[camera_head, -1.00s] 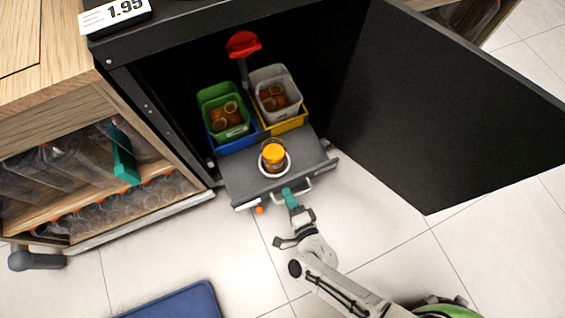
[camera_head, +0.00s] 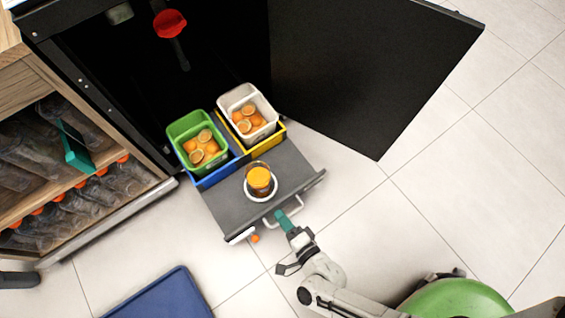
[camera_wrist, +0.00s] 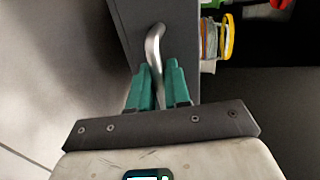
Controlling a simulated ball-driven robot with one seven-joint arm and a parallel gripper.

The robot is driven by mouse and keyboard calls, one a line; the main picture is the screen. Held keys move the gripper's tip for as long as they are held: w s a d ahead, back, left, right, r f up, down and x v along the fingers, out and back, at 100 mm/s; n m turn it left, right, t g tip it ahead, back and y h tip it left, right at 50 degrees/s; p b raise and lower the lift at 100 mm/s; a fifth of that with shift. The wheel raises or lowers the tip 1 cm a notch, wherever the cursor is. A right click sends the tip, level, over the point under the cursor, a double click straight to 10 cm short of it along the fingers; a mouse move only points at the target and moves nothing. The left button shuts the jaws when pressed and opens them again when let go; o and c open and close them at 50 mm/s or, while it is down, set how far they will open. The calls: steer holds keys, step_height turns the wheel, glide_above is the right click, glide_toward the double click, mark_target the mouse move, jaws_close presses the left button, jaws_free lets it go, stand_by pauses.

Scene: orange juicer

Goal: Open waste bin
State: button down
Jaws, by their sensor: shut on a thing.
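The waste bin is a grey pull-out drawer (camera_head: 222,210) at the bottom of a black cabinet. It stands out from the cabinet over the floor. Behind its grey front shelf are a green bin (camera_head: 186,128) and a white bin (camera_head: 230,99), both holding orange halves. My gripper (camera_head: 285,219) is at the drawer's front with its teal fingers shut on the silver handle (camera_head: 299,207). In the wrist view, the teal fingers (camera_wrist: 159,80) lie on either side of the bent handle (camera_wrist: 154,45).
An orange jar (camera_head: 260,179) stands in a white ring on the drawer's shelf. The black cabinet door (camera_head: 370,70) is swung open to the right. A bottle rack (camera_head: 80,215) is at left.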

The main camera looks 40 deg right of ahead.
steer(key=shift+s, duration=0.3)
steer(key=c, duration=1.3)
jaws_free()
steer(key=shift+c, duration=0.2)
